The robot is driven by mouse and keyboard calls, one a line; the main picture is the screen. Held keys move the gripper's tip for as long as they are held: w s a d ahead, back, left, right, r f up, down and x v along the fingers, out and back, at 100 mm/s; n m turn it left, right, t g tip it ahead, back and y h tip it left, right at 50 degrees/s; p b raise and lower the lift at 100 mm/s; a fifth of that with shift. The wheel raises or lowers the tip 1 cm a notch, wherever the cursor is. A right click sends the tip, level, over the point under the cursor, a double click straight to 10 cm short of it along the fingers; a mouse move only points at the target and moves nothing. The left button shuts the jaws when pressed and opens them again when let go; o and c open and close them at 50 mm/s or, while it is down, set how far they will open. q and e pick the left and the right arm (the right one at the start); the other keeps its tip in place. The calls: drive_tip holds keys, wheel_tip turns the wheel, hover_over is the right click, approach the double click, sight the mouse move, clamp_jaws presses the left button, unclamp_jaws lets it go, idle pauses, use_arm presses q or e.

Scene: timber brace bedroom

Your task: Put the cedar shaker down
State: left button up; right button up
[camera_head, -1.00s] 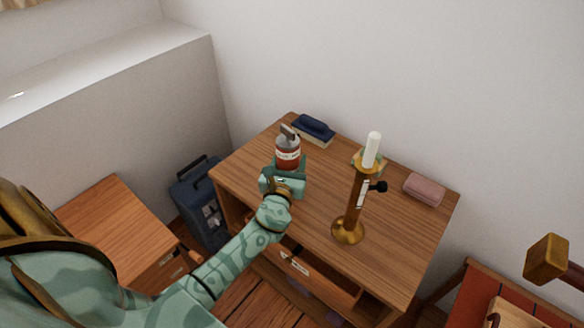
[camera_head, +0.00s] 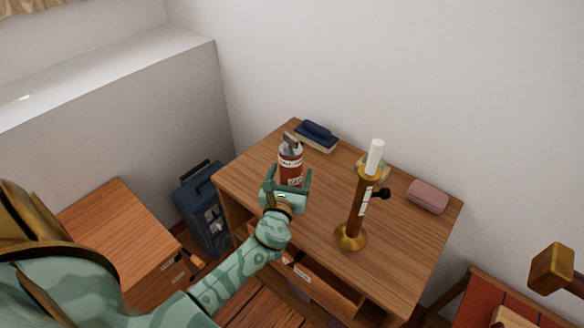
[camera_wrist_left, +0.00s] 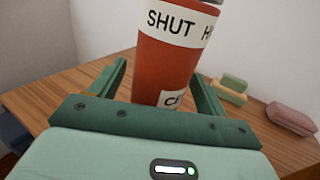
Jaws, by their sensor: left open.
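The cedar shaker (camera_head: 290,162) is a red-brown cylinder with white label bands and a grey top. It stands upright on the wooden desk (camera_head: 325,188), near the left side. In the left wrist view the shaker (camera_wrist_left: 168,62) fills the upper middle, its lettering partly cut off. My left gripper (camera_head: 287,182) is open, with its green fingers either side of the shaker's lower part. In the wrist view gaps show between the shaker and both fingers (camera_wrist_left: 160,82). The shaker's base is hidden behind the gripper.
A brass candlestick (camera_head: 354,212) with a white candle stands right of the shaker. A dark blue object (camera_head: 317,133) lies behind, a pink block (camera_head: 428,196) at the right edge. Small yellow and green blocks (camera_wrist_left: 231,88) show in the wrist view. The desk's middle is fairly clear.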

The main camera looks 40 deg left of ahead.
use_arm(q)
drive_tip(key=v, duration=0.9)
drive_tip(key=shift+s+d+p, duration=0.2)
drive_tip(key=shift+s+p, duration=0.1)
